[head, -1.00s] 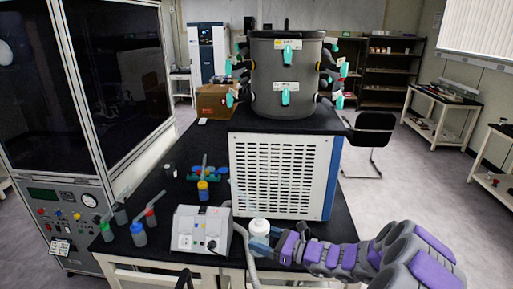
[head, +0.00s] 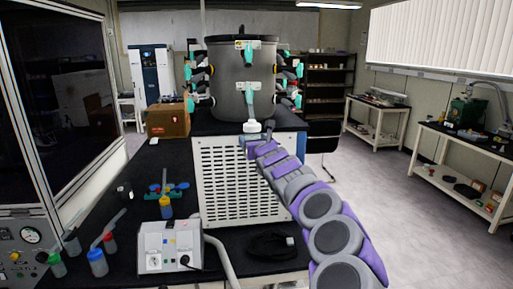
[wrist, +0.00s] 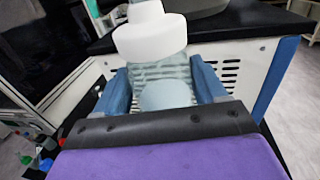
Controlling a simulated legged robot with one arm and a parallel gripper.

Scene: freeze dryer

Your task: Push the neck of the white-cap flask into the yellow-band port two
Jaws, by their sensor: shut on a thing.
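The white-cap flask (wrist: 165,75) is clear, with a wide white cap (wrist: 150,32) on top. My gripper (wrist: 160,82) is shut on its body with the blue fingers on either side. In the head view the cap (head: 252,127) is in front of the grey drum (head: 233,95), just below its lower front teal-handled valve (head: 249,90). A pale tube seems to rise from the cap and overlaps that valve; contact cannot be told. A yellow-banded port (head: 211,71) shows on the drum's left side and another (head: 276,72) on its right.
The drum stands on a black bench above a white vented cabinet (head: 235,185). A grey control box (head: 168,247) and several colored-cap bottles are at the lower left. A cardboard box (head: 167,120) is left of the drum. Open floor lies to the right.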

